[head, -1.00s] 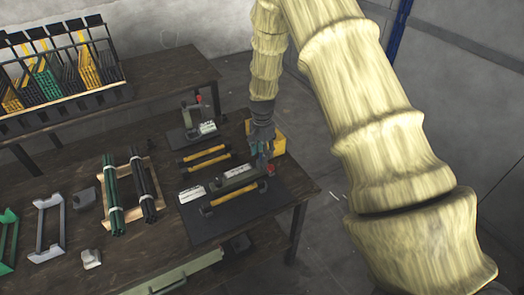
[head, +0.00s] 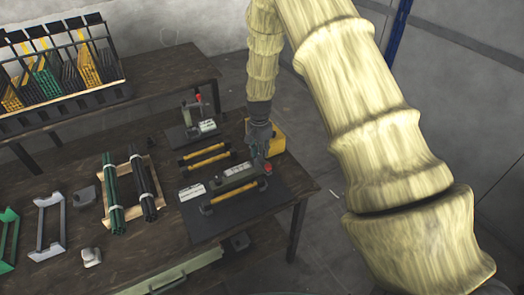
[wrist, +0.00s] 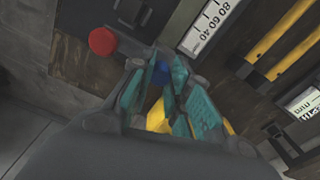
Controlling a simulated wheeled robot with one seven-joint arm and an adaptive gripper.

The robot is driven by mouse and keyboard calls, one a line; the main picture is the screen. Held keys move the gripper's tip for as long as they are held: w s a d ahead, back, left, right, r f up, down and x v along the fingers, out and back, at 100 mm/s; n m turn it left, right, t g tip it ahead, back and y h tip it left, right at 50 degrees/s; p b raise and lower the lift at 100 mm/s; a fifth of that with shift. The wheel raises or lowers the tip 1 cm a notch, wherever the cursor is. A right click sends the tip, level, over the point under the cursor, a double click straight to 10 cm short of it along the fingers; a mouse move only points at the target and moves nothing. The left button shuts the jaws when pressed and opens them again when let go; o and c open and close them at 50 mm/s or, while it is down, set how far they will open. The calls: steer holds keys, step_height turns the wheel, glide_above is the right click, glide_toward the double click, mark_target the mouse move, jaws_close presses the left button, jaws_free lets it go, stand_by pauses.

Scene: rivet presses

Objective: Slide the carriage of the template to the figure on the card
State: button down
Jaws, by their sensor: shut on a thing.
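The template (head: 234,179) is a long grey-green body with a white scale strip, lying on a dark mat. In the wrist view its scale (wrist: 210,24) shows 40, 60 and 80. A red knob (head: 268,169) is at its right end; it also shows in the wrist view (wrist: 103,41). A small white card (head: 192,192) stands at its left end; its figure is too small to read. My gripper (head: 260,158) reaches down at the right part of the template. In the wrist view, its teal fingertips (wrist: 155,84) are closed on a small blue piece (wrist: 161,72), apparently the carriage's knob.
A yellow box (head: 277,139) stands close behind my gripper. Two yellow bars (head: 206,155) lie behind the template, and a small press with a white label (head: 207,126) stands further back. Bundled dark rods (head: 146,187) lie to the left.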

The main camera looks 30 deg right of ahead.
steer(key=a, duration=0.6)
steer(key=shift+s, duration=0.1)
steer(key=c, duration=1.3)
jaws_free()
steer(key=shift+r, duration=0.1)
step_height(320, 180, up, 12)
steer(key=shift+a, duration=0.1)
